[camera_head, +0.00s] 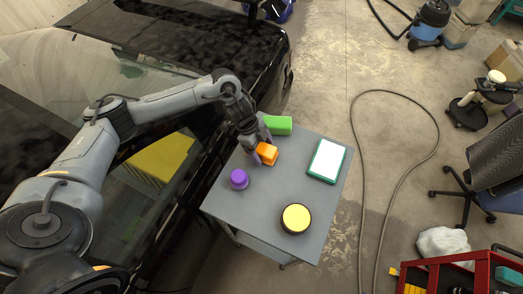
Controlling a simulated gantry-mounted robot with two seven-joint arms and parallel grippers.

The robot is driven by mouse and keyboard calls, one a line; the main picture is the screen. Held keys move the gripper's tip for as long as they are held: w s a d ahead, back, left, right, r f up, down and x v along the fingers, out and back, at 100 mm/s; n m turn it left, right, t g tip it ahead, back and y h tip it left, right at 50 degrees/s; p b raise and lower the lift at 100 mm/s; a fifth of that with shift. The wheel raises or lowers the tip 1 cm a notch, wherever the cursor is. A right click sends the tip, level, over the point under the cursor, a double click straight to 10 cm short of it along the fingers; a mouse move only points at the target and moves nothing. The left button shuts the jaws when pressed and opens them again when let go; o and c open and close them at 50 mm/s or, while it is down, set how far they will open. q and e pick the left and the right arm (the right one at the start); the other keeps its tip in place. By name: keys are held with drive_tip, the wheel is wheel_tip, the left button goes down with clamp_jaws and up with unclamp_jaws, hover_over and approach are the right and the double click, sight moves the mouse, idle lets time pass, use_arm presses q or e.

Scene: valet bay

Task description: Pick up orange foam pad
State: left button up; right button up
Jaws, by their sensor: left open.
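The orange foam pad (267,153) is a small orange block on the grey table (268,206), near its back left edge. My left gripper (256,150) comes down from the upper left with its fingers close at the pad's left side. The fingers are open. The arm hides part of the pad's surroundings, and I cannot tell whether a finger touches the pad. My right gripper is not in view.
A green block (277,125) sits just behind the pad. A purple knob-like item (239,179), a round yellow-topped tin (296,218) and a white and green box (327,159) share the table. A black car (215,40) stands close on the left. A hose lies on the floor.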

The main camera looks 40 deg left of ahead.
sight(268, 151)
use_arm(q)
drive_tip(key=shift+f, duration=0.1)
drive_tip(key=shift+c, duration=0.3)
drive_tip(key=c, duration=1)
drive_tip(key=shift+r, duration=0.6)
drive_tip(key=r, duration=0.2)
drive_tip(key=r+b, duration=0.1)
drive_tip(key=shift+d+r, duration=0.35)
drive_tip(key=shift+d, duration=0.05)
drive_tip(key=d+r, duration=0.2)
drive_tip(key=d, duration=0.1)
drive_tip(key=d+r, duration=0.2)
drive_tip(key=d, duration=0.2)
drive_tip(key=d+r, duration=0.2)
drive_tip(key=d, duration=0.2)
drive_tip(key=shift+r, duration=0.3)
drive_tip(key=shift+a, duration=0.1)
